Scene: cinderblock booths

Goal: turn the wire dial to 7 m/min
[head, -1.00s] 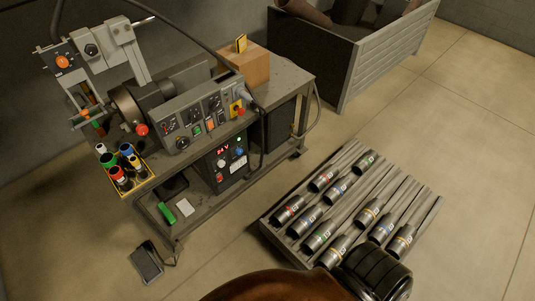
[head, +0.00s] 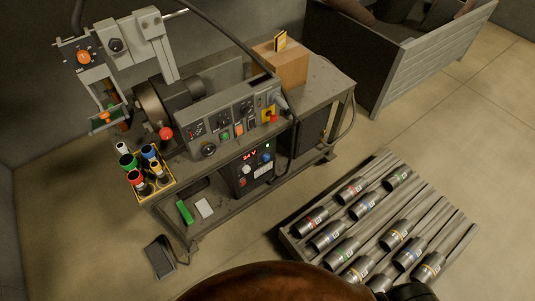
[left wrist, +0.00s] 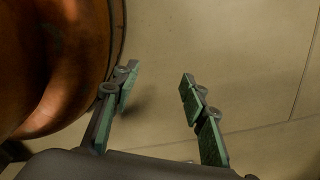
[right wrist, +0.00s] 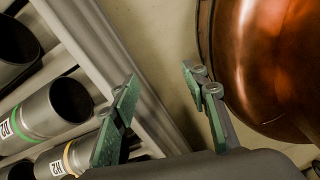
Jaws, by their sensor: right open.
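The control panel (head: 235,124) stands on a metal cart at left centre in the head view. It carries several small dials, buttons and a black round knob (head: 208,150) at its lower left. Below it, a dark power unit (head: 252,172) has a red lit display (head: 249,155) and small knobs. I cannot read any dial scale or tell which is the wire dial. My left gripper (left wrist: 160,95) is open and empty over bare floor. My right gripper (right wrist: 160,95) is open and empty beside the rack of grey tubes. Neither gripper shows in the head view; neither is at the panel.
The cart (head: 330,88) also holds a cardboard box (head: 280,66) and a yellow-rimmed tray of coloured cans (head: 165,192). A foot pedal (head: 159,257) lies on the floor. The tube rack (head: 296,240) lies right of the cart, a grey bin (head: 425,65) behind. Floor between cart and rack is clear.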

